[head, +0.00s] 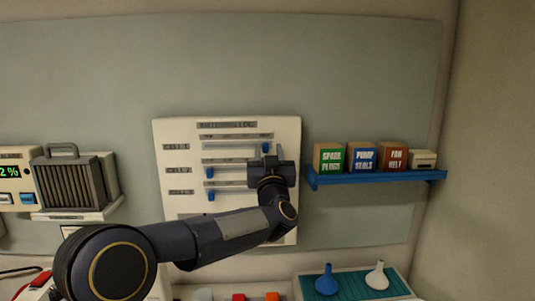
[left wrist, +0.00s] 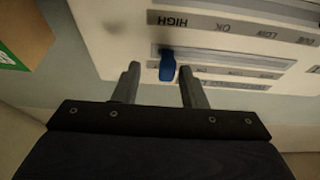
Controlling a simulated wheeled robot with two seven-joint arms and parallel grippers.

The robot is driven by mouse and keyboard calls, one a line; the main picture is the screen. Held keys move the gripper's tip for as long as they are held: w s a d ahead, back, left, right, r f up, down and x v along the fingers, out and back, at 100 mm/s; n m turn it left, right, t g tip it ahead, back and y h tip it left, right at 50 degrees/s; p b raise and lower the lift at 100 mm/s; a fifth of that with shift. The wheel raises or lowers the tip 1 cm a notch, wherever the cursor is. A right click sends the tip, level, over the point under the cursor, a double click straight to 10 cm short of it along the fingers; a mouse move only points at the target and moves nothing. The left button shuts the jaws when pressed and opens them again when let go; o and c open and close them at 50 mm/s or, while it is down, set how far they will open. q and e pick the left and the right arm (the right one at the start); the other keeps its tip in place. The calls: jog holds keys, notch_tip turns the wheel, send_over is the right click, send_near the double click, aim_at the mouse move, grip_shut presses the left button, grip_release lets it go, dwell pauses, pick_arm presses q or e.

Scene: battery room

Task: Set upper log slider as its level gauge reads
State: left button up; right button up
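The white log board (head: 175,135) on the wall has three stacked slider rows. The upper slider's blue knob (head: 265,148) is near the right end of its slot; the two lower knobs (head: 210,171) are near the left. My left gripper (head: 266,154) is at the upper row. In the left wrist view, which is upside down, its open fingers (left wrist: 158,84) are either side of the blue knob (left wrist: 167,64), with a gap on the left; contact is unclear. HIGH, OK and LOW labels show beyond. A green "2%" readout (head: 9,172) is cut off at the left edge. My right gripper is out of view.
A blue shelf (head: 375,177) right of the board holds several small boxes. A grey finned unit (head: 70,183) stands left of it. Below are a teal mat (head: 350,283) with a blue funnel (head: 326,280) and a white funnel (head: 377,276). My left arm covers the board's lower part.

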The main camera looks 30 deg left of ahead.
pick_arm(q)
jog(key=shift+a, duration=0.15)
jog(key=b+v, duration=0.3)
jog(key=v, duration=0.5)
dwell(0.4)
jog(key=s+d+f+m+g+h, duration=0.1)
jog(key=s+d+f+g+h, duration=0.2)
jog(key=s+f, duration=0.6)
jog(key=s+d+f+m+g+h, duration=0.2)
jog(key=s+f+g+h, duration=0.4)
jog(key=s+f, duration=0.4)
jog(key=s+d+f+m+g+h, duration=0.1)
jog(key=s+d+f+g+h, duration=0.3)
jog(key=s+f, duration=0.6)
jog(key=s+h, duration=0.2)
jog(key=s, duration=0.2)
jog(key=shift+f+g, duration=0.2)
jog(key=shift+g, duration=0.1)
